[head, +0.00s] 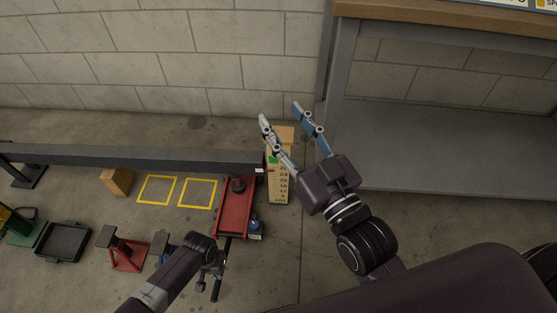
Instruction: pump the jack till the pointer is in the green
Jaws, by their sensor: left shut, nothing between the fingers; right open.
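The red jack (236,209) lies on the floor with its dark round saddle (238,185) beneath the right end of a long grey tube (130,157). A scale board (279,187) with numbers stands right of the jack, with a green patch (272,160) near its top. A small red and white pointer (260,170) shows at its left edge, seemingly just below the green; its exact reading is too small to tell. My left gripper (209,291) is shut and empty near the jack's front end, by a dark bar; contact cannot be told. My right gripper (280,109) is open and empty, above the board.
A blue bottle-like item (255,229) stands right of the jack. Two yellow floor squares (177,193), a wooden block (118,182), a red stand (127,255) and a black tray (64,242) lie left. A grey bench (440,150) stands at right.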

